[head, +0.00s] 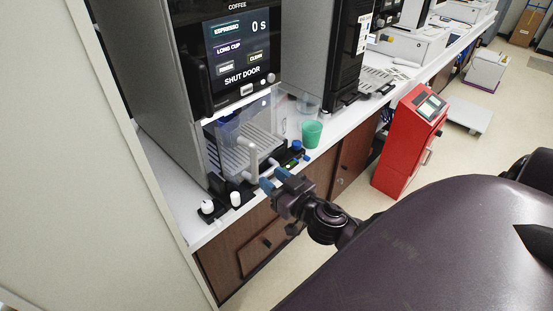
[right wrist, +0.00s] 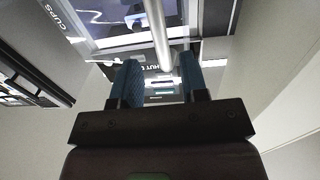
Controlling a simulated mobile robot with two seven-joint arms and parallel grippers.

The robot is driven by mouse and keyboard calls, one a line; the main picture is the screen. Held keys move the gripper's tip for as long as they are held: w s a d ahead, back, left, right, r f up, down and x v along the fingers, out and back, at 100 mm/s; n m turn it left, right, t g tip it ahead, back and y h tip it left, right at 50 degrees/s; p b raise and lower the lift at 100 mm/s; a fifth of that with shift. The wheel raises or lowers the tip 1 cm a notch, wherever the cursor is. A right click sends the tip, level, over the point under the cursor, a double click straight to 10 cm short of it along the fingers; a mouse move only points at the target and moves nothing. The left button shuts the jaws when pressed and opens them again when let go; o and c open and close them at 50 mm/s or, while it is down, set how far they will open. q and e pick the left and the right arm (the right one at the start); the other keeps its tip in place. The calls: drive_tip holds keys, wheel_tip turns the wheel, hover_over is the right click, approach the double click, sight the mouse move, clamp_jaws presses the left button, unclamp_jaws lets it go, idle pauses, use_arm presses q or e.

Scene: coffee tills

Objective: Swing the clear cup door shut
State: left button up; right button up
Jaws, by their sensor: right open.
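The coffee machine (head: 180,80) stands at the left, and its screen (head: 240,50) reads "SHUT DOOR" and "0 s". The clear cup door (head: 232,128) is below the screen, over a ribbed tray; I cannot tell how far it stands open. Its pale upright handle (head: 253,155) is at the front. My right gripper (head: 274,179) is open, with blue fingers just below and in front of the handle. In the right wrist view the handle bar (right wrist: 158,35) runs down toward the gap between the open fingers (right wrist: 158,80); contact is unclear. My left gripper is not in view.
A green cup (head: 311,134) stands on the white counter right of the machine, with a clear container (head: 308,103) behind it. White knobs (head: 236,198) sit at the counter's front left. A red cabinet (head: 409,140) stands on the floor to the right.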

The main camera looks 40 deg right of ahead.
sight(238, 162)
drive_tip(key=w, duration=0.7)
drive_tip(key=shift+p, duration=0.4)
drive_tip(key=shift+s, duration=0.1)
drive_tip(key=c, duration=0.7)
drive_tip(key=shift+w+a, duration=0.8)
drive_tip(key=shift+w, duration=0.3)
clamp_jaws()
drive_tip(key=shift+w+a, duration=0.55)
drive_tip(key=shift+w, duration=0.35)
drive_tip(key=shift+o, duration=1.9)
unclamp_jaws()
drive_tip(key=shift+w+a, duration=0.1)
drive_tip(key=shift+w, duration=0.05)
drive_tip(key=o, duration=0.5)
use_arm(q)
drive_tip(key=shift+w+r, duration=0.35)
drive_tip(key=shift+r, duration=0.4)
